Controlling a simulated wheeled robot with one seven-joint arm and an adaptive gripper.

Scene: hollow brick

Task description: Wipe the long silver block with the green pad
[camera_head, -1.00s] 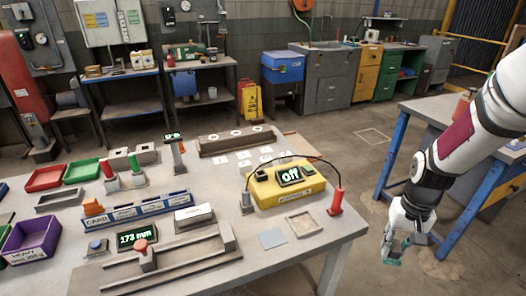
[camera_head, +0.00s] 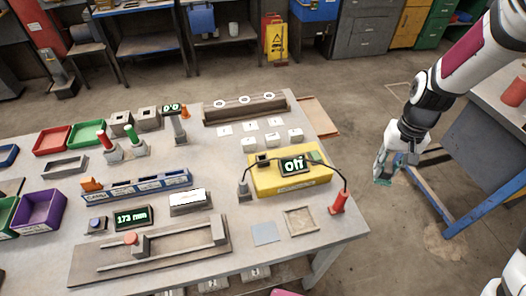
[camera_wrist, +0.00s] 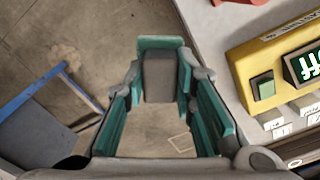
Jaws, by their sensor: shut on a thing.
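My gripper (camera_head: 384,172) hangs beyond the right edge of the workbench, above the floor. In the wrist view its fingertips (camera_wrist: 158,78) are shut on a grey piece with a green face, which I take for the green pad (camera_wrist: 160,43). A small pale silver block (camera_head: 187,207) with a bright white top lies mid-bench, left of the yellow box. A long grey-brown block (camera_head: 245,114) with several white rings stands at the back of the bench. I cannot tell for sure which is the long silver block. Both are well apart from my gripper.
The yellow box (camera_head: 262,184) with an "Off" display, a cable and a red post (camera_head: 338,203) stands at the bench's right side. A slide gauge (camera_head: 150,257) fills the front. Left are trays, including a purple bin (camera_head: 40,210). A blue-legged table (camera_head: 475,200) stands right.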

